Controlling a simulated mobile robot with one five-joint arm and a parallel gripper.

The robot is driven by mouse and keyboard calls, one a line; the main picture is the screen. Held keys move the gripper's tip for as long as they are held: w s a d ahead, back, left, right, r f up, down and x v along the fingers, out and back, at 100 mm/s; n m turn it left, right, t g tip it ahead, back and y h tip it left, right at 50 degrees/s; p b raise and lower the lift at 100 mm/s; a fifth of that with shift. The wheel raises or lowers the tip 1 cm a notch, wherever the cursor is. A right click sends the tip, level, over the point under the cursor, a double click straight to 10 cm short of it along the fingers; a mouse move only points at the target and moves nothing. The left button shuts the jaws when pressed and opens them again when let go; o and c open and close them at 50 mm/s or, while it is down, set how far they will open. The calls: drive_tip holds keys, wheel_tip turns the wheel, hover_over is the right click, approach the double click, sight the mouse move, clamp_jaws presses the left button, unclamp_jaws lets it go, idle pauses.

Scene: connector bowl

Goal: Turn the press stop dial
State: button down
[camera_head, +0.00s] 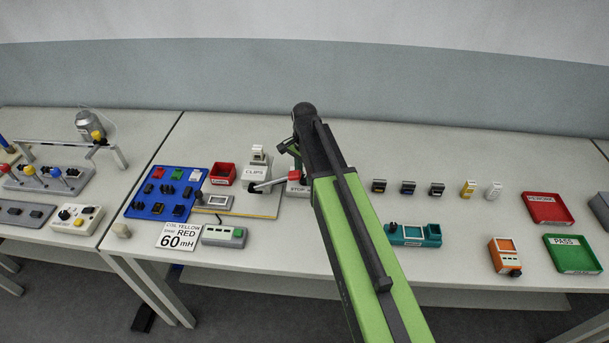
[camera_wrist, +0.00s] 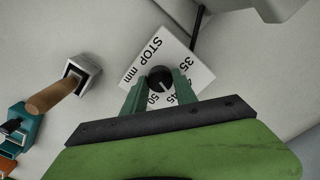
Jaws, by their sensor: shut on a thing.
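The press stop dial (camera_wrist: 159,76) is a black round knob with a white pointer line, on a white plate (camera_wrist: 143,60) marked "STOP mm" with numbers such as 35, 45 and 50. My gripper (camera_wrist: 160,86) is shut on the dial, with one green finger on each side of it in the wrist view. In the head view the STOP plate (camera_head: 297,190) shows beside my arm, partly covered. The dial itself is hidden there behind my gripper (camera_head: 290,148) and arm.
The press lever's red handle (camera_head: 293,174) and the CLIPS box (camera_head: 256,167) stand left of my arm. A teal fixture (camera_head: 414,235) and several small connectors lie right. In the wrist view, a wooden handle (camera_wrist: 52,98) lies left. Bare table separates the right-hand items.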

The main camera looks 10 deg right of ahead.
sight(305, 177)
drive_tip(key=shift+m, duration=0.6)
drive_tip(key=c, duration=1)
unclamp_jaws()
drive_tip(key=shift+o, duration=0.2)
drive_tip(key=shift+r, duration=0.1)
wheel_tip(305, 177, up, 17)
drive_tip(key=p, duration=1.7)
drive_tip(key=shift+r, duration=0.1)
